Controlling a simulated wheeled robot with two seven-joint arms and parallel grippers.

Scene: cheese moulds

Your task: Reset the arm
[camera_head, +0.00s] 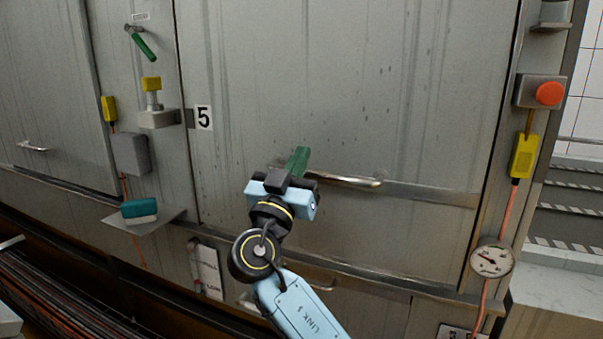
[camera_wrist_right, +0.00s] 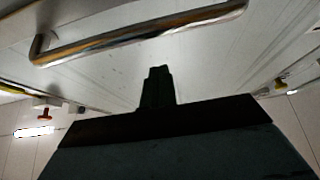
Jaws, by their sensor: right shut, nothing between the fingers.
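My right gripper (camera_head: 299,160) is in front of the large grey door panel marked 5 in the head view. Its dark green fingers are shut together, with nothing seen between them. The metal door handle (camera_head: 345,181) is just to the right of the fingers. In the right wrist view the shut fingers (camera_wrist_right: 157,75) point at the panel and the handle (camera_wrist_right: 140,35) runs across the top, apart from them. My left gripper is not in view.
A red button (camera_head: 549,94), a yellow box (camera_head: 523,156) and a round gauge (camera_head: 491,260) are on the right post. A small shelf (camera_head: 160,220) with a teal brush (camera_head: 139,210) juts out at the left. A green-handled lever (camera_head: 143,45) is at the upper left.

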